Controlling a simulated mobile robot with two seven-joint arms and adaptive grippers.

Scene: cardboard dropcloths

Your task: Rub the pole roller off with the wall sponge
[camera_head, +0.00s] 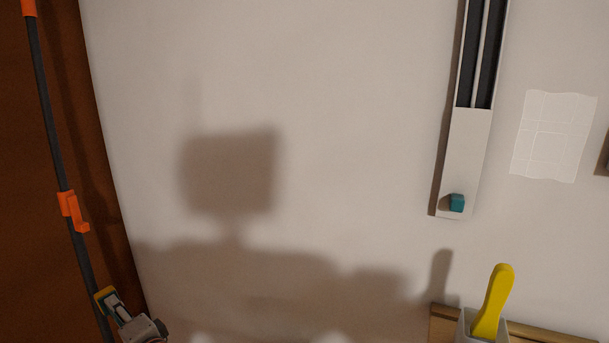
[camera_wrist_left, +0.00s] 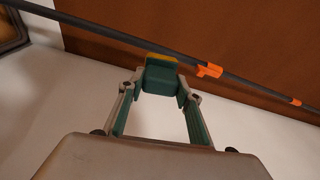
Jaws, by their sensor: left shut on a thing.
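The pole roller (camera_head: 49,119) is a long dark pole standing along the brown panel at the left, with orange clips on it; I cannot make out its roller head. In the left wrist view the pole (camera_wrist_left: 120,37) crosses the top at a slant. My left gripper (camera_head: 112,304) is at the lower left, beside the pole's lower part. It is shut on a small green and yellow block, which looks like the wall sponge (camera_wrist_left: 161,76). The sponge's yellow edge is at the pole, touching or very close; I cannot tell which. My right gripper is not in view.
A brown panel (camera_head: 95,190) lies behind the pole, with an orange hook clip (camera_head: 73,211) on the pole above my gripper. At right are a wall track (camera_head: 464,150) with a teal block, a pale sheet (camera_head: 554,136), and a yellow-handled tool (camera_head: 493,300) in a holder. The middle wall is clear.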

